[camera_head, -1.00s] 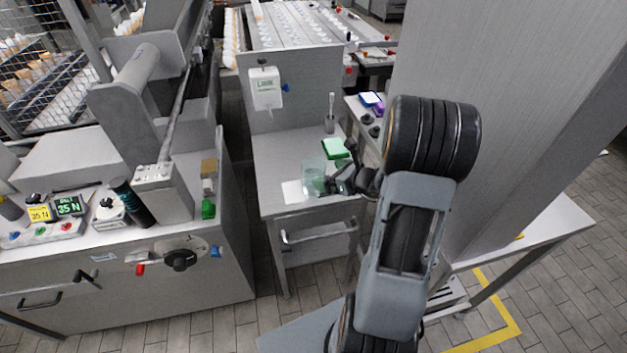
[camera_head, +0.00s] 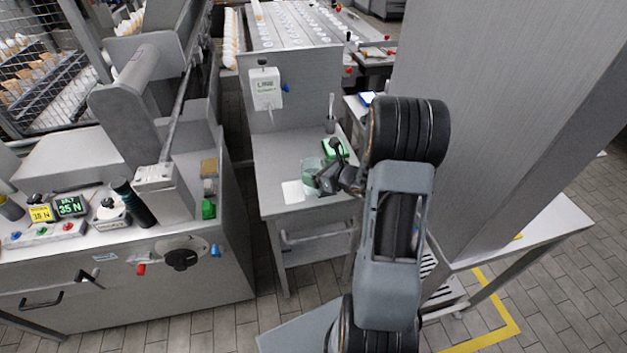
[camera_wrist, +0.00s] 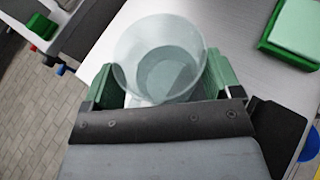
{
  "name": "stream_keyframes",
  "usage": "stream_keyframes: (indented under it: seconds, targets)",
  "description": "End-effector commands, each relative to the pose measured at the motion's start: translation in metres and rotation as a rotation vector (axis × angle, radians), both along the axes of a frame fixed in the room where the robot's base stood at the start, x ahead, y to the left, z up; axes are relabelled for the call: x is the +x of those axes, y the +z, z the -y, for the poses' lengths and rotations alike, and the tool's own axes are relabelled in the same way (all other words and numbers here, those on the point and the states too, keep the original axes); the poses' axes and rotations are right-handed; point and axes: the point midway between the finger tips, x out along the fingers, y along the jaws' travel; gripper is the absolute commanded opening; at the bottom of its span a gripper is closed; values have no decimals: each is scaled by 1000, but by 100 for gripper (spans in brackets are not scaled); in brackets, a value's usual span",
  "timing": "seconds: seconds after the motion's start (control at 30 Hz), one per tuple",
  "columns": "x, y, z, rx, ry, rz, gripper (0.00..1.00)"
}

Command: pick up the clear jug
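The clear jug (camera_head: 311,171) stands upright on the small grey side table (camera_head: 270,190). In the wrist view the jug (camera_wrist: 160,60) is seen from above with its round rim upward, and it looks empty. My gripper (camera_head: 325,180) has reached it from the right. In the wrist view its two green-padded fingers (camera_wrist: 163,85) are spread wide, one on each side of the jug. The pads lie very close to the wall, and I see no clear squeeze on it. The front lower part of the jug is partly hidden by the gripper body.
A green block (camera_head: 336,148) lies just behind the gripper on the table. A white square (camera_head: 292,191) lies left of the jug. A holder with an upright tool (camera_head: 330,122) stands at the back. A tall grey panel (camera_head: 500,120) rises right of my arm.

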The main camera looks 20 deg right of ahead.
Motion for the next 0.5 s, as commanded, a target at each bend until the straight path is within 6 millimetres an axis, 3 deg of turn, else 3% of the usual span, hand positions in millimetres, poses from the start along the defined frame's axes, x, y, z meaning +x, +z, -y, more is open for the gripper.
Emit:
stream_keyframes:
  seconds: [0.3,0.5]
  targets:
    - [0,0,0,0,0,1,50]
    - [0,0,0,0,0,1,49]
